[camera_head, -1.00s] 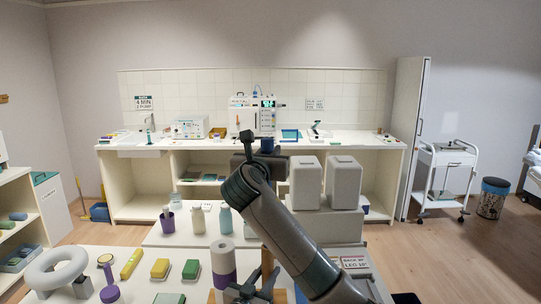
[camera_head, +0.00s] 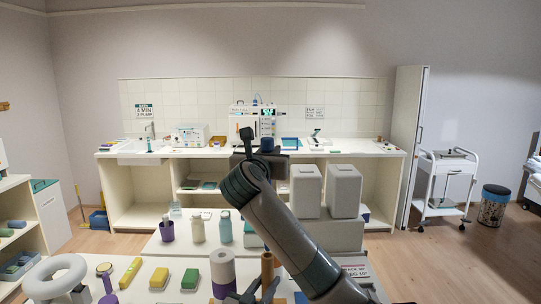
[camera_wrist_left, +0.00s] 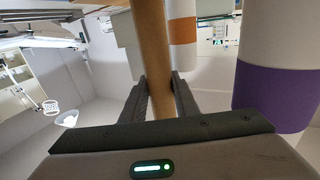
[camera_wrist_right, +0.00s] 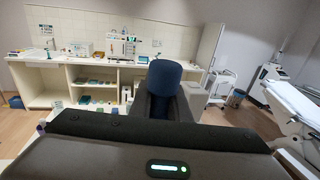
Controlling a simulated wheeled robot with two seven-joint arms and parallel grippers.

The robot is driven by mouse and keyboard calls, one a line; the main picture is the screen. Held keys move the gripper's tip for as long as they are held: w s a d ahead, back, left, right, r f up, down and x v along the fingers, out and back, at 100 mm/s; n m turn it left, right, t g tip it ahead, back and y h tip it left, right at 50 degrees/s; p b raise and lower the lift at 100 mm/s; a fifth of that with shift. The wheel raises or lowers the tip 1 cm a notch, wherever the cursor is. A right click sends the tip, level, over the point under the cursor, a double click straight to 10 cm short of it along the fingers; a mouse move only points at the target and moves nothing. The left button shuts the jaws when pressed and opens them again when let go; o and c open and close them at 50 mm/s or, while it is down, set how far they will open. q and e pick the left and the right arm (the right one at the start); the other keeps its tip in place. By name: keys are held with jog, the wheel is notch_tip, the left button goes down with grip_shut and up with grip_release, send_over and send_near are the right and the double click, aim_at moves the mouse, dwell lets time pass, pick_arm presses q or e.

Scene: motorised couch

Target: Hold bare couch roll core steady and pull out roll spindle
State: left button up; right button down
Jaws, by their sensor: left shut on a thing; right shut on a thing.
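The bare couch roll core (camera_head: 267,268) is a brown tube at the bottom centre of the head view, and it runs up through the left wrist view (camera_wrist_left: 152,40). My left gripper (camera_wrist_left: 160,92) is shut around it. In the head view this gripper (camera_head: 255,289) is partly cut off by the bottom edge. My right gripper (camera_wrist_right: 163,97) is shut on a dark blue cylinder, the end of the roll spindle (camera_wrist_right: 164,76). That blue end (camera_head: 267,145) is well above the core in the head view. My right arm hides the space between, so the spindle's lower part cannot be seen.
A white roll with a purple band (camera_head: 223,268) stands just left of the core. Two pale grey blocks (camera_head: 325,190) stand behind my right arm. A counter (camera_head: 330,152) lines the wall.

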jog(key=shift+r, duration=0.35)
dwell(0.3)
notch_tip(320, 180, up, 7)
dwell(0.9)
pick_arm(q)
jog(key=o, duration=1.1)
jog(key=v, duration=1.2)
